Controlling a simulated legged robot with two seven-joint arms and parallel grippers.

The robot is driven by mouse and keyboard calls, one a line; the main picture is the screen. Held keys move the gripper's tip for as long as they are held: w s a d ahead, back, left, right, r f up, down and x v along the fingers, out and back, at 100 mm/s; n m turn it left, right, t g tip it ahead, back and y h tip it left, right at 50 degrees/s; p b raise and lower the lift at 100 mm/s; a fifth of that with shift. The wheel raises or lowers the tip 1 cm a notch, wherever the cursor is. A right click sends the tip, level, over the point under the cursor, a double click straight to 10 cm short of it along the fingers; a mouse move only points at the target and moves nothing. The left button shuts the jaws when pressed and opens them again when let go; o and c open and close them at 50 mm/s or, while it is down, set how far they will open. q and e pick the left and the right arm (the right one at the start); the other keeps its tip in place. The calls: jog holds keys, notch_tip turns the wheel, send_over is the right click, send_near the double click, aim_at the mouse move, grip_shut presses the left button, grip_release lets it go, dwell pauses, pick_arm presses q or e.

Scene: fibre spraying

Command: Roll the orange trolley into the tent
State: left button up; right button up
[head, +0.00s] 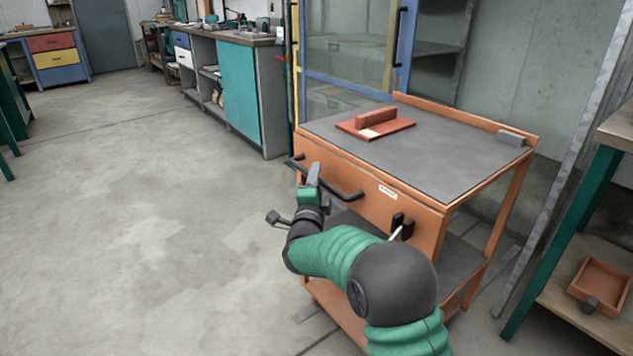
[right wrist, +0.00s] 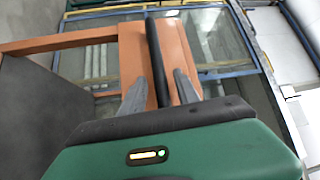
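The orange trolley (head: 375,192) stands right of centre in the head view, with a dark grey top and a lower shelf. Its black handle (head: 345,192) runs along the side facing me. My right gripper (head: 314,170) is at this handle, partly hiding it. In the right wrist view the handle (right wrist: 154,50) passes between the two grey fingers of the right gripper (right wrist: 160,77), with visible gaps on both sides. The right gripper is open around the bar. My left gripper is not in view. I cannot make out a tent in these views.
A red float-like block (head: 376,122) lies on the trolley top. A blue-framed glass door or cabinet (head: 345,88) stands close behind. A green-legged bench (head: 565,240) is close on the right. The concrete floor (head: 140,220) at left is clear, with a workbench (head: 240,90) beyond.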

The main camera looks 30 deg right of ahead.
jog(key=shift+c, duration=0.5)
jog(key=c, duration=0.7)
grip_shut()
jog(key=shift+f, duration=0.2)
